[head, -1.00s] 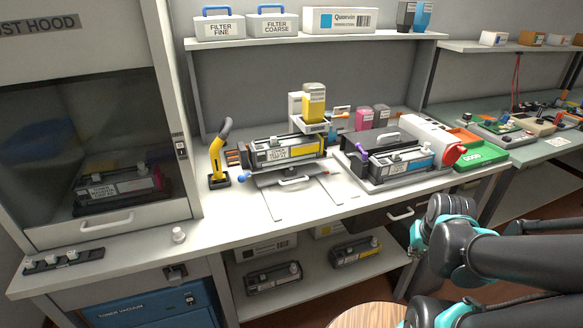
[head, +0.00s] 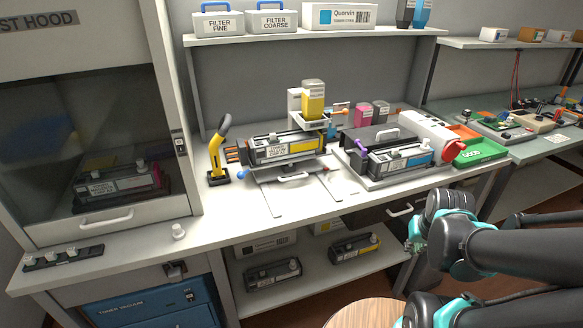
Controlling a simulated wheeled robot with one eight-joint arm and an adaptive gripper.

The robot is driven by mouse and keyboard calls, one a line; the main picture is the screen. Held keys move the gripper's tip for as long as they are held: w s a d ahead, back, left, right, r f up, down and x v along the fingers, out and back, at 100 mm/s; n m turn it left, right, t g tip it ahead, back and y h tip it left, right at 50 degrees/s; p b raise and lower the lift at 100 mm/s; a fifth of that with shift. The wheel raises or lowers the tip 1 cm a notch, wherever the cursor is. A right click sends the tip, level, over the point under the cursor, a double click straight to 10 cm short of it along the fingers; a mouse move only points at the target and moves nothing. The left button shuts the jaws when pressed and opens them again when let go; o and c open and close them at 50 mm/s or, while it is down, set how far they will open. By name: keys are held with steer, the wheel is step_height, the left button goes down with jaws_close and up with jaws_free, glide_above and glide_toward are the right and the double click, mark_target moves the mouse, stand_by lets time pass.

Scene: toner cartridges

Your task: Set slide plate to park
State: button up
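The likely slide plate (head: 283,181) is a low light-grey plate with a bar handle at its front edge. It lies on the bench below the front of the yellow-marked toner cartridge (head: 287,148), between two flat rails (head: 337,187) that run toward the bench front. Its rear part is hidden under the cartridge fixture, and no park label is readable. A blue knob (head: 243,172) is at its left and a small red one at its right. A yellow toner bottle (head: 313,98) stands upright in a holder behind.
A yellow nozzle (head: 216,160) stands left of the fixture. A cyan-marked cartridge (head: 400,158) sits in a second unit at right, beside a green tray (head: 480,150). A fume hood (head: 90,150) is at left. The front bench strip is mostly clear.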

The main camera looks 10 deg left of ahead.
steer(key=o, duration=0.4)
steer(key=w+a+r+n, duration=0.3)
steer(key=w+a+r, duration=0.1)
steer(key=w+a+r+n, duration=0.1)
steer(key=w+a+n, duration=0.1)
steer(key=w, duration=0.1)
steer(key=shift+r+n+y, duration=0.3)
steer(key=shift+r, duration=0.1)
step_height(320, 180, up, 19)
steer(key=n+g, duration=0.3)
steer(key=n, duration=1.6)
glide_above(292, 178)
steer(key=s+d, duration=0.2)
steer(key=s, duration=0.1)
steer(key=shift+y, duration=0.3)
steer(key=w+f, duration=0.1)
steer(key=f, duration=0.4)
steer(key=w+a+f, duration=0.1)
steer(key=f, duration=0.5)
steer(key=a+f, duration=0.1)
steer(key=f, duration=0.4)
steer(key=shift+w+f, duration=0.2)
steer(key=shift+w, duration=0.2)
jaws_close()
